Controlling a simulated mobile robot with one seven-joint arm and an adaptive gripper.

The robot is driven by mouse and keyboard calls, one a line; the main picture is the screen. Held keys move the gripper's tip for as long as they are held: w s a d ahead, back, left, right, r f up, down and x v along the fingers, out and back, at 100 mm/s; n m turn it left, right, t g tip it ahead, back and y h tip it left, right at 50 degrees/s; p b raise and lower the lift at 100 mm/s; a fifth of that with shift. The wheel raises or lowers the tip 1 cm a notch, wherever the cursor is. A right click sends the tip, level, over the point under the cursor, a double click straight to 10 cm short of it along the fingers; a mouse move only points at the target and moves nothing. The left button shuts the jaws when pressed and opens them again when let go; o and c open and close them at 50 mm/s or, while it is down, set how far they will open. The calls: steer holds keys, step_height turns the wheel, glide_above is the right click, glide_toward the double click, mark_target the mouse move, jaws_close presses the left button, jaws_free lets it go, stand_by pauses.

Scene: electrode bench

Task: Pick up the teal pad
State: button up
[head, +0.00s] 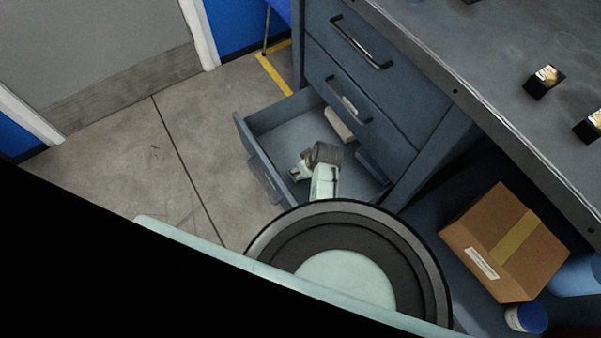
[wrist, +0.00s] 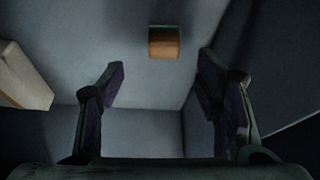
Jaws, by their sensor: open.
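No clearly teal pad shows in either view. A dark blue flat piece (head: 373,166) lies at the right side of the open drawer (head: 256,163) in the head view; I cannot tell whether it is the pad. My gripper (head: 297,171) is down inside the drawer, partly hidden by my own arm. In the wrist view my gripper (wrist: 162,82) has its two fingers wide apart with nothing between them. A small orange-brown block (wrist: 164,43) lies beyond the fingertips on the drawer floor.
A beige block (head: 339,124) lies at the drawer's back; a beige block also shows at the wrist view's left (wrist: 24,76). Drawer walls stand close around my gripper. A cardboard box (head: 505,243) sits on a shelf at right. The bench top (head: 450,45) overhangs that shelf.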

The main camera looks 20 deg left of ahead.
steer(key=shift+s+x, duration=0.15)
steer(key=shift+x, duration=1.6)
steer(key=shift+s+x, duration=0.1)
steer(key=shift+x, duration=1.7)
steer(key=shift+c, duration=0.4)
steer(key=c, duration=1.1)
